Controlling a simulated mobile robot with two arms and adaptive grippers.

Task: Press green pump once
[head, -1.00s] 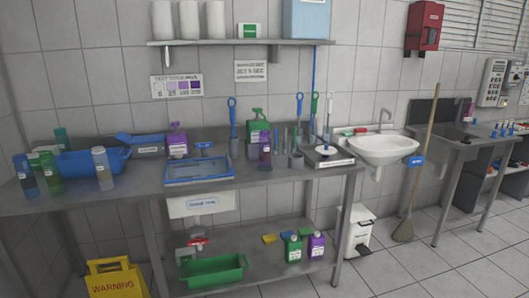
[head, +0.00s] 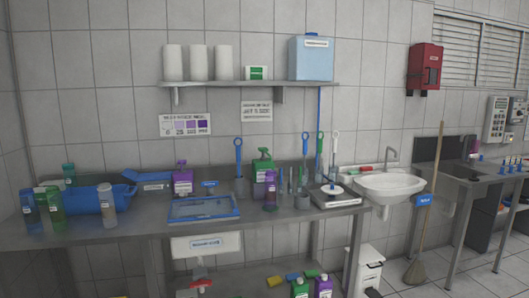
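The green pump (head: 264,155) tops a green bottle standing at the back of the steel table (head: 135,226), right of centre. A similar bottle with a purple pump (head: 181,166) stands further left on the same table. Neither of my grippers shows in the head view.
A blue tray (head: 204,215) lies at the table's front edge. A blue tub (head: 100,199) and several bottles stand at the left. A scale (head: 339,198) and brushes are right of the pump. A shelf (head: 300,84) hangs above.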

